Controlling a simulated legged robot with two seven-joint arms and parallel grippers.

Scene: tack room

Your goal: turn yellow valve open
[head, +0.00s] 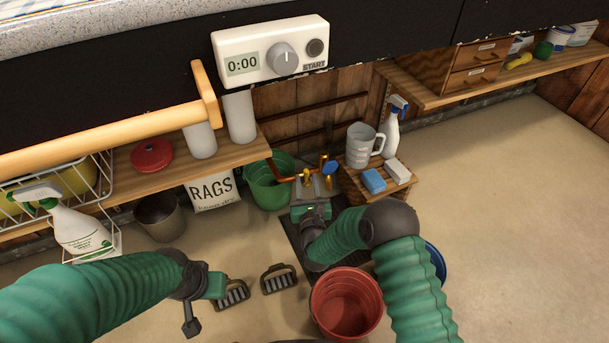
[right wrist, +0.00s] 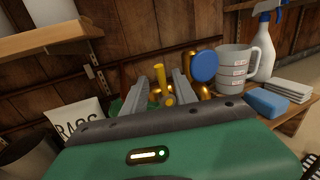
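The yellow valve (right wrist: 160,76) shows in the right wrist view as an upright yellow handle on brass pipework. It lies between the two grey fingers of my right gripper (right wrist: 163,92), which are apart. I cannot tell whether either finger touches it. In the head view the right gripper (head: 316,186) is at the pipes, and yellow parts of the valve (head: 305,180) show beside the fingers. A blue round knob (right wrist: 204,66) is just right of the fingers. My left gripper (head: 208,287) is low at the left, far from the valve; its fingers are not clear.
A green bucket (head: 268,188) stands left of the pipes. A wooden crate (head: 356,184) with a jug (head: 362,145), spray bottle (head: 391,132) and blue sponge (head: 374,181) is close on the right. A red bucket (head: 346,303) stands below the right arm. Floor at the right is clear.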

